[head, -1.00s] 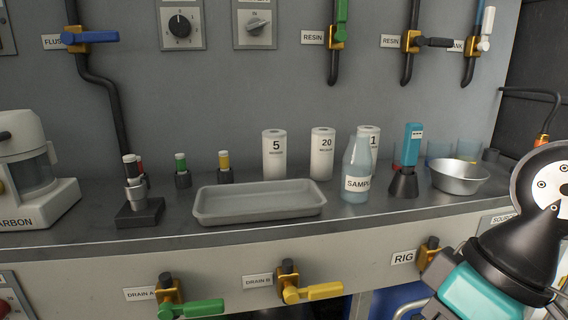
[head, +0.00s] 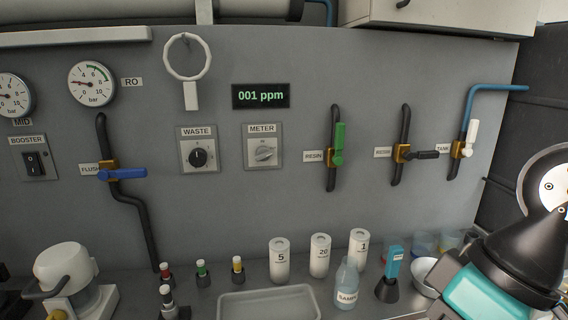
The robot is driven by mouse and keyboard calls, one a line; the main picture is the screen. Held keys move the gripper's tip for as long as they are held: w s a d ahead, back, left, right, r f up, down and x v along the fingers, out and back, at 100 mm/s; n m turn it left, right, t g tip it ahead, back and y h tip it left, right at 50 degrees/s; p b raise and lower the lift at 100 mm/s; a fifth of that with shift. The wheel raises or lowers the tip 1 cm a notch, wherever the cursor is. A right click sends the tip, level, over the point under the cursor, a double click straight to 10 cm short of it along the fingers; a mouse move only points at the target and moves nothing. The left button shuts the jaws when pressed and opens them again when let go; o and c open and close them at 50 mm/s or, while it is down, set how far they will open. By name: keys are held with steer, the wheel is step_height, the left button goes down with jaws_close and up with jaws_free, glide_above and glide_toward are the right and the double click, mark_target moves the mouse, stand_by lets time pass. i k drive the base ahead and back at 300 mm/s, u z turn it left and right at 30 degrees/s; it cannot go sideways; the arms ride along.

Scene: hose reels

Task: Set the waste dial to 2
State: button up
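My arm, black and teal, shows at the lower right, well away from the dial. The fingers of my gripper are not visible.
The METER knob (head: 264,153) is right of the dial, below a display (head: 261,95) reading 001 ppm. The blue FLUSH valve handle (head: 129,173) is at left. Bottles and a grey tray (head: 268,304) stand on the bench below. A ring (head: 187,58) hangs above the dial.

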mark_target(198, 157)
steer(key=z, duration=1.9)
steer(key=k, duration=1.05)
steer(key=u, duration=1.8)
steer(key=i, duration=0.5)
steer(key=z, duration=0.1)
